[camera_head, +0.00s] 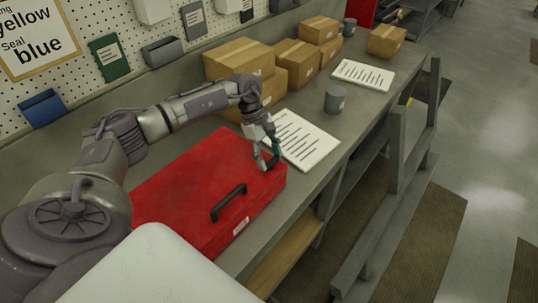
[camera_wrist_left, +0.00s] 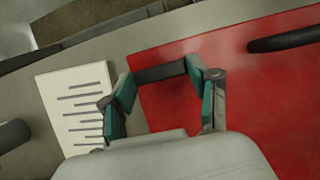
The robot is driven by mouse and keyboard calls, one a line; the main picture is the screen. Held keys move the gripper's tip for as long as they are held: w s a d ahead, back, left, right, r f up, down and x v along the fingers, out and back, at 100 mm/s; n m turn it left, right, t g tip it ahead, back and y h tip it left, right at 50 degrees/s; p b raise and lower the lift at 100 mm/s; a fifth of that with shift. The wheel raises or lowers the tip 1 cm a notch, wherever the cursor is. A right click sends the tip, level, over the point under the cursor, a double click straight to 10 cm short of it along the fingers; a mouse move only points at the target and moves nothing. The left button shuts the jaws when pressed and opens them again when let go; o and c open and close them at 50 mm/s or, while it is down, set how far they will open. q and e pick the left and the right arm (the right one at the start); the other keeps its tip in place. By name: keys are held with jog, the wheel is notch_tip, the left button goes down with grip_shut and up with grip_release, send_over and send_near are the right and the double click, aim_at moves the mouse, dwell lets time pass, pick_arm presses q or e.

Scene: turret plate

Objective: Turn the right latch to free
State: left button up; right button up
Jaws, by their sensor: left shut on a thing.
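The red toolbox (camera_head: 175,180) lies closed on the workbench, with a black handle (camera_head: 229,202) on its near long side. My left gripper (camera_head: 269,163) reaches down at the toolbox's right end. In the left wrist view, the teal-padded fingers of the left gripper (camera_wrist_left: 160,82) stand on either side of a short dark bar (camera_wrist_left: 160,72) at the edge of the red lid (camera_wrist_left: 255,90). The bar appears to be the right latch, gripped end to end. In the head view the fingers hide the latch, and its turn angle cannot be told. My right gripper is in neither view.
A printed sheet (camera_head: 302,140) lies just beyond the toolbox, close to the left gripper. A grey cup (camera_head: 334,99), another sheet (camera_head: 363,76) and several cardboard boxes (camera_head: 240,58) stand farther along the bench (camera_head: 300,190). A pegboard (camera_head: 85,30) runs behind.

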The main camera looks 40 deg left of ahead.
pick_arm(q)
jog(key=n+b, duration=0.1)
jog(key=n+t+b, duration=0.1)
jog(key=n+b, duration=0.1)
jog(key=shift+s+f+n, duration=0.15)
jog(key=shift+f+n, duration=0.05)
jog(key=shift+n, duration=0.1)
jog(key=n+t+b, duration=0.1)
jog(key=n+b, duration=0.1)
jog(key=n+t+b, duration=0.1)
jog(key=n+b, duration=0.2)
jog(key=shift+s+d+y, duration=0.1)
jog(key=shift+s+y, duration=0.1)
jog(key=shift+y, duration=0.2)
jog(key=n+b, duration=0.2)
jog(key=n+t+y+b, duration=0.1)
jog(key=n+b, duration=0.1)
jog(key=shift+d+n+y, duration=0.2)
jog(key=shift+n+y, duration=0.1)
jog(key=shift+n, duration=0.1)
jog(key=shift+s+r+n+t+y+b, duration=0.1)
jog(key=shift+n+t+y+b, duration=0.3)
jog(key=shift+n+b, duration=0.7)
jog(key=shift+d+r+n+y+b, duration=0.15)
jog(key=shift+n+y+b, duration=0.35)
jog(key=shift+n, duration=0.7)
jog(key=o, duration=1.2)
jog(key=shift+c, duration=0.2)
